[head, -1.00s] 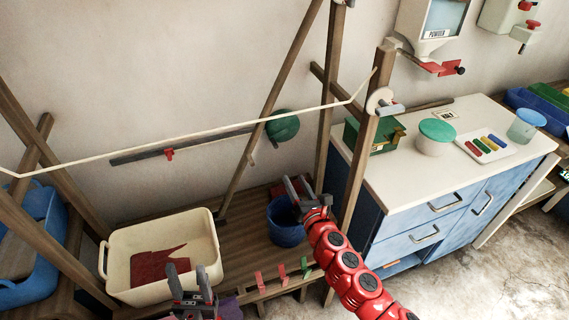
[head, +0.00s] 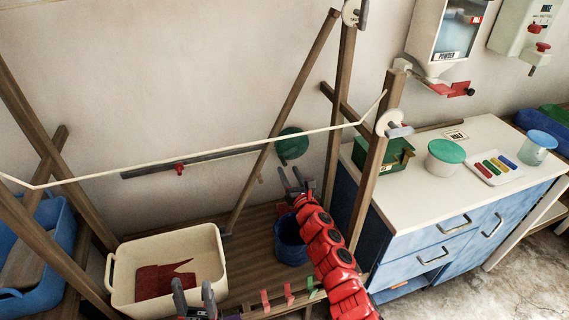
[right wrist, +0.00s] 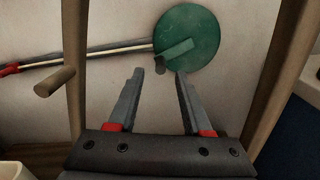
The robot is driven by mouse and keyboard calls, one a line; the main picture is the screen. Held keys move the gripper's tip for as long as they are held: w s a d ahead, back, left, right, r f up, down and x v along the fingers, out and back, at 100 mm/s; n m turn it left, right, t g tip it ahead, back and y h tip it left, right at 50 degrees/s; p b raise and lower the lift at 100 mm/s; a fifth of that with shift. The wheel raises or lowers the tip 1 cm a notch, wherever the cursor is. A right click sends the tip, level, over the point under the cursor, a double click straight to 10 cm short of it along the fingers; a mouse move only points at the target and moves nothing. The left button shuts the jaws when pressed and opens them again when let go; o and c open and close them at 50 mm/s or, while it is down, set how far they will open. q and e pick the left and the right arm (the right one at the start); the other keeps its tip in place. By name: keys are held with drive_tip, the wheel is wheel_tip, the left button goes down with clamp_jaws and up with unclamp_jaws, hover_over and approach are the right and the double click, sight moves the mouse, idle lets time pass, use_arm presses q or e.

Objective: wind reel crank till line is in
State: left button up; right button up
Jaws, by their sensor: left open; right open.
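The reel, a green disc (head: 291,146), is mounted on the back wall; it also shows in the right wrist view (right wrist: 200,32). Its green crank arm (right wrist: 176,51) carries a short dark knob (right wrist: 160,65). A pale line runs left from the reel along a dark rail (head: 222,160), with a red piece (head: 180,169) on it. My right gripper (head: 293,178) is open and empty just below the reel. In the right wrist view the knob appears beyond and between its fingertips (right wrist: 158,76), without visible contact. My left gripper (head: 194,296) is open near the cream tub.
Wooden posts (head: 368,185) stand right of my right arm, and a slanting pole (head: 270,150) stands by the reel. A pale cord (head: 215,156) crosses in front. A cream tub (head: 118,268) and blue bucket (head: 290,240) sit below. A white-topped cabinet (head: 420,195) stands right.

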sight(285, 165)
drive_tip(key=shift+b+x, duration=0.55)
drive_tip(key=shift+x, duration=2.05)
drive_tip(key=shift+f, duration=0.1)
clamp_jaws()
